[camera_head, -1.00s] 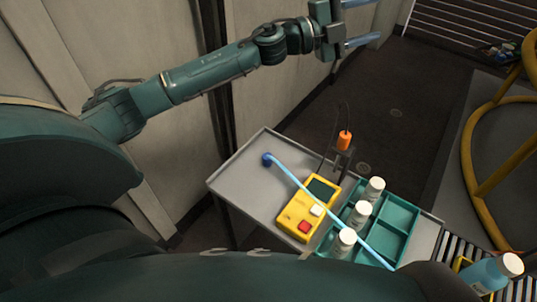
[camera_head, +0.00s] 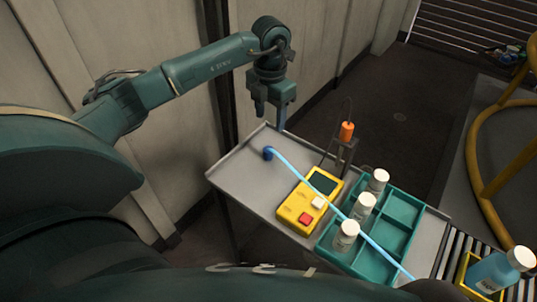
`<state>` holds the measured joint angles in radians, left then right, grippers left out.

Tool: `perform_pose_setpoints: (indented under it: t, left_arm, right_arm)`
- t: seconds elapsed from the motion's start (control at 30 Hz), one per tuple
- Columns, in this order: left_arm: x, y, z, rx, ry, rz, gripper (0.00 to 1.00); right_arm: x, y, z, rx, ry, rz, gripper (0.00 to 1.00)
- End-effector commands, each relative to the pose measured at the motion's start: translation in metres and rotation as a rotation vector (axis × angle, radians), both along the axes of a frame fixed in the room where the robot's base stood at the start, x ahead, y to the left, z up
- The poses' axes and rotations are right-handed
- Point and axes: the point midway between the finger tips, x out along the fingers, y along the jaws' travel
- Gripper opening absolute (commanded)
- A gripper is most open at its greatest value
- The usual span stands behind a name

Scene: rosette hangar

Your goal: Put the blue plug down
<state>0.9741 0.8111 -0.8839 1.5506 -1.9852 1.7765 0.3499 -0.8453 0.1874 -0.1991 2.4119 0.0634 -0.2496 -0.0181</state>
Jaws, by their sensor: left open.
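The blue plug (camera_head: 268,153) sits at the end of a light blue cable (camera_head: 295,172), near the far left part of the grey tray table (camera_head: 238,172). The cable runs across a yellow meter (camera_head: 299,212) and the teal divided tray toward the lower right. My left gripper (camera_head: 270,122) is open, points down and is apart from the plug, just beyond it in the picture. Nothing shows between its fingers. My right gripper is not in view.
The teal tray (camera_head: 402,204) holds several white-capped bottles. An orange plug (camera_head: 347,131) stands in a dark holder behind the meter. A blue bottle (camera_head: 488,272) stands at the lower right by rollers. A yellow railing (camera_head: 478,170) is at right. The table's left part is bare.

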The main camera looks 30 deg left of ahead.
Motion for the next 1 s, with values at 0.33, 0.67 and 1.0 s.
perform_pose_setpoints:
  t: [0.33,0.67,1.0]
  left_arm:
    - [-0.001,-0.001,-0.055,-0.003,0.002,-0.001,0.52]
    - [-0.005,0.002,-0.085,-0.003,0.004,-0.001,0.52]
    - [-0.005,0.002,-0.109,-0.004,-0.001,-0.001,0.52]
  right_arm:
    - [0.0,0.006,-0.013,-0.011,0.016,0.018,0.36]
    - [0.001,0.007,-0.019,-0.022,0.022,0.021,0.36]
    - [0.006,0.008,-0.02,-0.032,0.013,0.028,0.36]
